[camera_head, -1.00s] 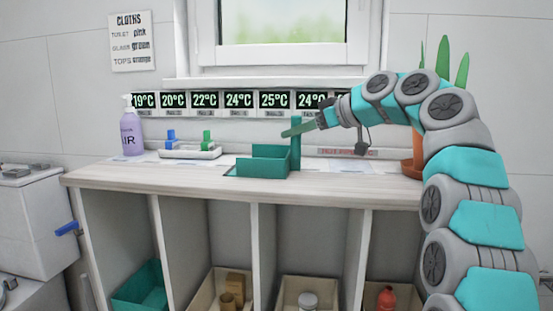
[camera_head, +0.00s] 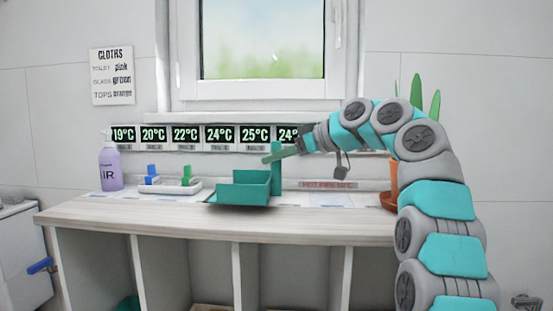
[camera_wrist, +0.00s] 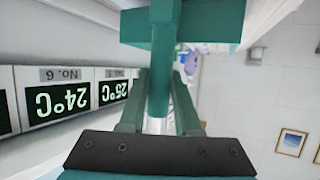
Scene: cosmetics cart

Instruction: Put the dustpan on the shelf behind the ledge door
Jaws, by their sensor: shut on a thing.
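The green dustpan (camera_head: 243,190) is over the pale wooden ledge (camera_head: 150,217), with its handle (camera_head: 277,165) standing upright at its right side. I cannot tell whether its underside touches the ledge. My gripper (camera_head: 275,156) reaches in from the right and is shut on the handle. In the wrist view the green handle (camera_wrist: 160,80) runs between my two fingers (camera_wrist: 157,115), with part of the pan (camera_wrist: 225,20) above it. I cannot make out a ledge door or a shelf behind one.
Several temperature displays (camera_head: 187,138) line the wall under the window (camera_head: 270,40). A purple bottle (camera_head: 110,165) and a white tray (camera_head: 170,189) with blue and green items stand left of the dustpan. A potted plant (camera_head: 390,185) is at the right. Open compartments (camera_head: 190,270) lie below the ledge.

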